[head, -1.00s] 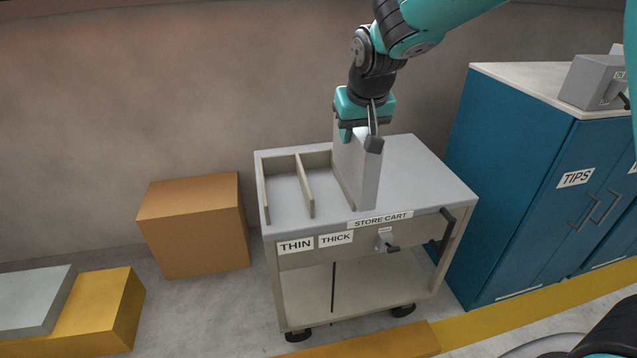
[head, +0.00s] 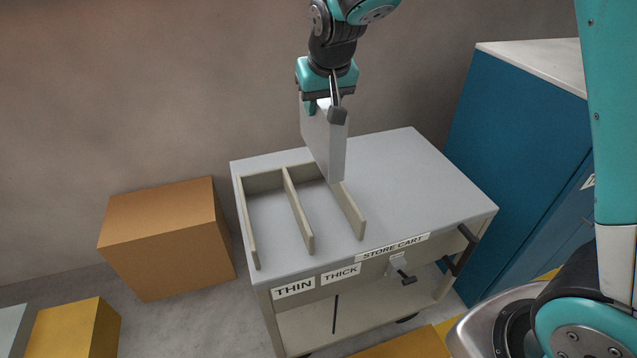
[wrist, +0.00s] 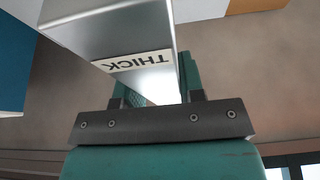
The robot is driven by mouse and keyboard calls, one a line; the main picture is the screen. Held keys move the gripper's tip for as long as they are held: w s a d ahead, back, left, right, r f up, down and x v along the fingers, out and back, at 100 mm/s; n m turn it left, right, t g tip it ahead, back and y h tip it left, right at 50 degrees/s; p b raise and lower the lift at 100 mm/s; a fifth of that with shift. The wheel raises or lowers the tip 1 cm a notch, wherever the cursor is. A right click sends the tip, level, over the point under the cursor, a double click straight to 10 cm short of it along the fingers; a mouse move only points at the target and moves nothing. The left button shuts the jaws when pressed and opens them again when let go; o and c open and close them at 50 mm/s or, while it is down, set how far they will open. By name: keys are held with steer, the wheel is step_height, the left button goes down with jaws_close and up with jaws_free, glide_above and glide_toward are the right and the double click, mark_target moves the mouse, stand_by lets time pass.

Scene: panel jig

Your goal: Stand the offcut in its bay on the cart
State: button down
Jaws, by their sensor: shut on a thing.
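My gripper (head: 323,105) is shut on the top of the offcut (head: 325,148), a light grey panel held upright over the cart. In the wrist view the offcut (wrist: 120,25) carries a label reading THICK between the teal fingers. The store cart (head: 420,190) has two open-fronted bays on the left of its top. The left, wider-looking bay (head: 272,215) is above the label THIN (head: 294,288). The right bay (head: 315,205) is above the label THICK (head: 341,273). The offcut hides the back of the right bay's right divider (head: 348,211); its exact height above the cart is unclear.
A cardboard-brown box (head: 165,240) stands left of the cart by the wall. A blue cabinet (head: 510,150) stands to the right. The right part of the cart top is clear.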

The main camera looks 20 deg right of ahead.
mark_target(328, 144)
step_height(328, 144, down, 17)
steer(key=shift+f, duration=0.2)
steer(key=c, duration=0.7)
jaws_free()
steer(key=shift+a+p, duration=0.1)
steer(key=shift+p, duration=0.2)
steer(key=shift+c, duration=0.2)
steer(key=shift+r, duration=0.1)
steer(key=v, duration=1.2)
steer(key=s+a+r+n+g+y, duration=0.1)
steer(key=s+r+n, duration=0.1)
steer(key=s, duration=0.6)
steer(key=s+a+r+n+g+y, duration=0.1)
steer(key=s+a+r+n+g, duration=0.1)
steer(key=s+r, duration=0.3)
steer(key=s+a+r+n+g+y, duration=0.1)
steer(key=s+r+n+y, duration=0.1)
steer(key=s, duration=1.1)
steer(key=shift+s+a+r+n+g, duration=0.25)
steer(key=shift+r+n, duration=0.35)
steer(key=shift+r, duration=0.4)
